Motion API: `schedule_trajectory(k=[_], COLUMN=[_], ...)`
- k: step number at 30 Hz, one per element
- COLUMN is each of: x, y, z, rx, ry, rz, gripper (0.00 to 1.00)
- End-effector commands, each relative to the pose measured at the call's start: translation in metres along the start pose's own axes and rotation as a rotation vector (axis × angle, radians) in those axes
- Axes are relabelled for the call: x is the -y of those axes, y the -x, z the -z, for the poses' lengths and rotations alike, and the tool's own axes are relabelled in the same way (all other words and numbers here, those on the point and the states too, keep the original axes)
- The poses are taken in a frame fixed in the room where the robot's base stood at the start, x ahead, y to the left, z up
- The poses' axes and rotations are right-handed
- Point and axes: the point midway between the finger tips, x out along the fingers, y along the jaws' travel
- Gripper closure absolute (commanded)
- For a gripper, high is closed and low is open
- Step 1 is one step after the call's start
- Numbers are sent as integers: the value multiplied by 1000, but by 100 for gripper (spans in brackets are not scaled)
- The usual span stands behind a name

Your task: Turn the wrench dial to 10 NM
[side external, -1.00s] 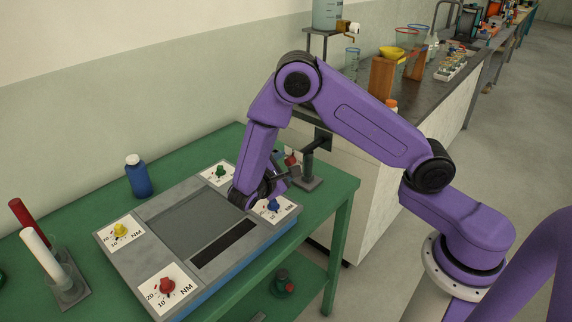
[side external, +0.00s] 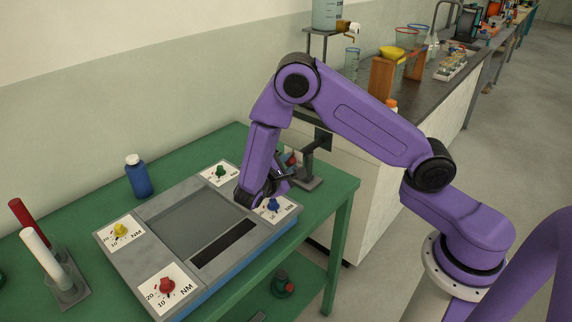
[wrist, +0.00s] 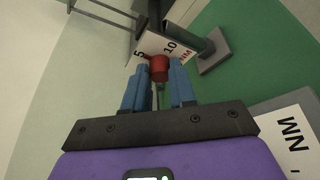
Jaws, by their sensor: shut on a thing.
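A red dial (wrist: 159,68) sits on a white card (wrist: 166,47) marked 5, 10 and NM. In the wrist view a small red tip on the dial's left lies close to the 5. My gripper (wrist: 162,72) has its blue fingers on both sides of the dial, shut on it. In the side view my gripper (side external: 284,170) reaches to the small dark stand (side external: 308,165) at the table's far right, where a bit of the red dial (side external: 290,158) shows. The arm and fingers hide most of the dial and card there.
A grey panel (side external: 158,205) on the green table carries yellow (side external: 121,230), green (side external: 220,171), red (side external: 167,286) and blue (side external: 273,205) knobs on cards. My wrist is above its right part. A blue bottle (side external: 138,177) and test tubes (side external: 40,247) stand left.

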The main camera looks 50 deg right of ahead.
Motion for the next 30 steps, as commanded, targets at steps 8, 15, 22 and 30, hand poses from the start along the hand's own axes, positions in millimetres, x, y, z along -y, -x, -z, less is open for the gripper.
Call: schedule_trajectory(k=[8, 15, 22, 30], x=[2, 2, 2, 2], y=[0, 0, 0, 0], z=[0, 0, 0, 0], rx=[0, -1, -1, -1], ry=[-146, -172, -170, -170], rz=[-62, -72, -71, -71], gripper=[100, 100, 52, 49])
